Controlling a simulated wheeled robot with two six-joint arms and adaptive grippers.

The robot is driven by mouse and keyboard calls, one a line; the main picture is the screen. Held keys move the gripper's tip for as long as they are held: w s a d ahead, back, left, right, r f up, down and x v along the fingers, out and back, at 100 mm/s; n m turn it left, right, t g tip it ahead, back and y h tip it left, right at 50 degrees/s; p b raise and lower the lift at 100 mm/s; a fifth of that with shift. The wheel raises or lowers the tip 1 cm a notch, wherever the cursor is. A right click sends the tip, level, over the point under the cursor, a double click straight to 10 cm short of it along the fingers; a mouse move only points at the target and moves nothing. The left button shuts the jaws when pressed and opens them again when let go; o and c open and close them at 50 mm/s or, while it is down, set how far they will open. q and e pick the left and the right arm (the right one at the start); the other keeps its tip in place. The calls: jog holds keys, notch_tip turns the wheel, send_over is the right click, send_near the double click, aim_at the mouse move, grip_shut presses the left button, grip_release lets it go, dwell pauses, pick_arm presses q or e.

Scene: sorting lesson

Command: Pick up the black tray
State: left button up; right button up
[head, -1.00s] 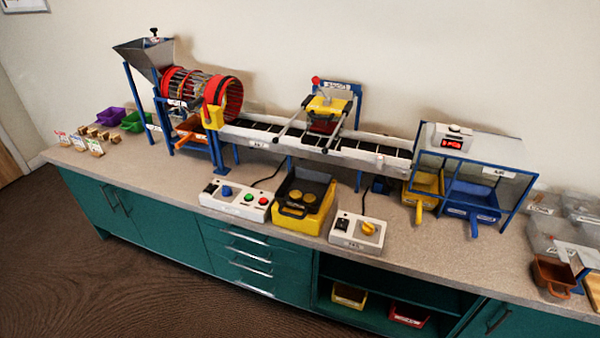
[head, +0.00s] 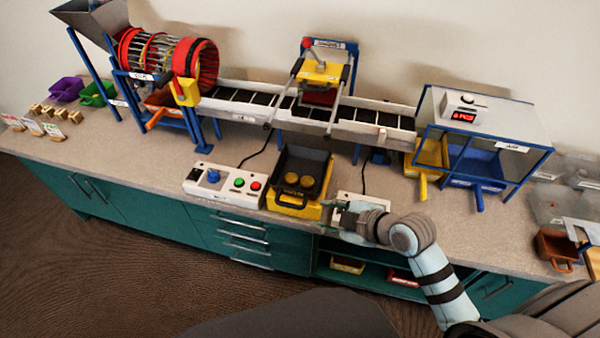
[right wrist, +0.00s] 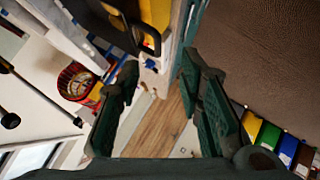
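The black tray (head: 311,165) sits on a yellow base (head: 283,207) at the counter's front edge, between two white control boxes. Round yellow pieces (head: 291,178) lie in it, and its black handle faces the front. My right gripper (head: 333,206) is just right of the handle, apart from it as far as I can tell. In the right wrist view my right gripper (right wrist: 160,65) has its fingers spread with nothing between them. The black handle (right wrist: 150,38) shows beyond the fingertips, at the upper middle. My left gripper is not in view.
A control box with coloured buttons (head: 225,181) stands left of the base. Another white box (head: 362,199) on the right is partly hidden by my arm. The conveyor (head: 260,105) runs behind. A brown scoop (head: 556,247) is at far right.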

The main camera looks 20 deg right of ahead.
aim_at(293, 206)
jog(key=shift+n, duration=0.3)
jog(key=b+x, duration=0.1)
jog(key=x, duration=0.3)
jog(key=b+x, duration=0.1)
jog(key=x, duration=0.4)
jog(key=b+x, duration=0.1)
jog(key=x, duration=0.3)
jog(key=shift+w+a+r, duration=0.15)
jog(key=shift+w+a, duration=0.3)
grip_shut()
